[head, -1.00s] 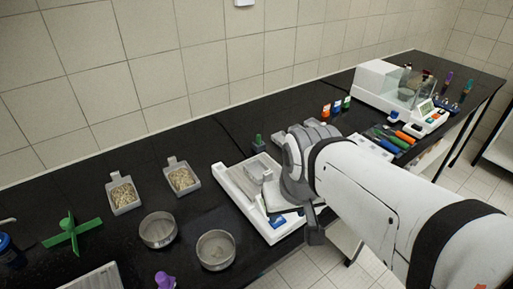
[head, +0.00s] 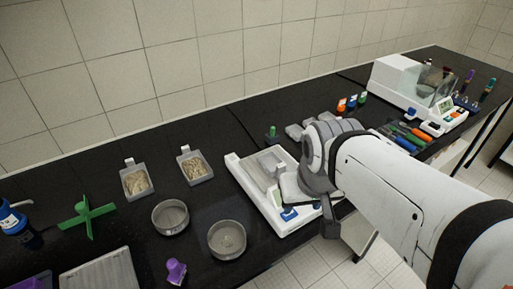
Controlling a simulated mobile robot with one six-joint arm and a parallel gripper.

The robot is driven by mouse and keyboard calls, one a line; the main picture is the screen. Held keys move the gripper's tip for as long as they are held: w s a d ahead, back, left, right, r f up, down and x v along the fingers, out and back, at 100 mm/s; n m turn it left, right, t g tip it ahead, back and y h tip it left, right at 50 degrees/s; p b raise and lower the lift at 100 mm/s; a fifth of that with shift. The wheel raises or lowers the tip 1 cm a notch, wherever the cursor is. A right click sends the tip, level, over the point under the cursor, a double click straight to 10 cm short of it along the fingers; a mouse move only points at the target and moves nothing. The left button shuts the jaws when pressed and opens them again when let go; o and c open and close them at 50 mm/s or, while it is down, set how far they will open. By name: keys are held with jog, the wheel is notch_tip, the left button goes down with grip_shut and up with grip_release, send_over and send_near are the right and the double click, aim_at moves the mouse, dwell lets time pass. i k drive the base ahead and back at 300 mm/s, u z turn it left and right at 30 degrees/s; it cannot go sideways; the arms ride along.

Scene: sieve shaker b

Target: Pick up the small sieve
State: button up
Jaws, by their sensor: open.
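Two round, shallow metal sieves stand on the black bench in the left half of the head view. The left sieve (head: 170,217) looks slightly smaller than the right sieve (head: 227,240), which is nearer to me; I cannot tell their true sizes. Both stand apart from my gripper. My gripper (head: 329,213) is to the right of them, over the right side of a white shaker-like device (head: 246,184). It is open, but my arm hides most of it, and I see nothing held in it.
Two square scoops with grainy material (head: 136,181) (head: 195,167) lie behind the sieves. A green cross-shaped piece (head: 88,216), a purple object (head: 176,270) and a pale ridged tray (head: 100,277) are at left. A white balance (head: 400,82) stands far right.

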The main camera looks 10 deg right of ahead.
aim_at(227, 238)
jog(key=u, duration=0.35)
jog(key=k, duration=0.15)
jog(key=u, duration=0.4)
